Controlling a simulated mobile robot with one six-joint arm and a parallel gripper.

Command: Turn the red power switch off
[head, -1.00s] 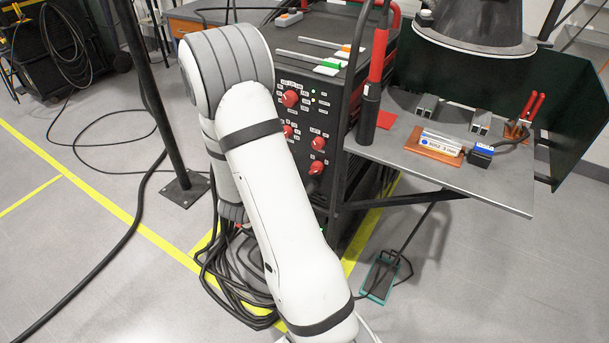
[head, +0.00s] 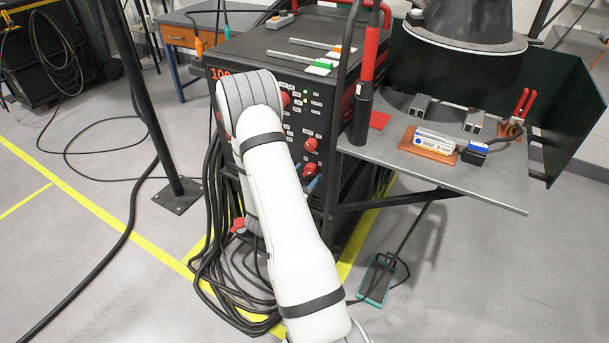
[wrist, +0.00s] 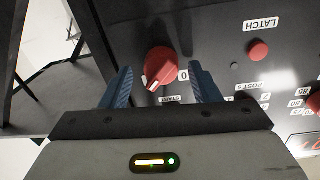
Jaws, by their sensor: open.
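The red power switch (wrist: 160,66) is a round knob with a white pointer mark on the dark panel in the wrist view. Its mark points down and slightly left in that view, and a "0" label (wrist: 185,72) sits to its right. My gripper (wrist: 162,72) is open, with one blue finger on each side of the knob. I cannot tell whether either finger touches it. In the head view, the lowest red knob (head: 309,170) shows beside a blue fingertip (head: 314,184); my arm hides the rest of the gripper.
The black welding cabinet (head: 262,50) carries other red knobs (head: 311,145). A red LATCH button (wrist: 258,50) is close right of the gripper. A grey shelf (head: 480,180) juts out right of the cabinet. Black cables (head: 215,270) lie on the floor.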

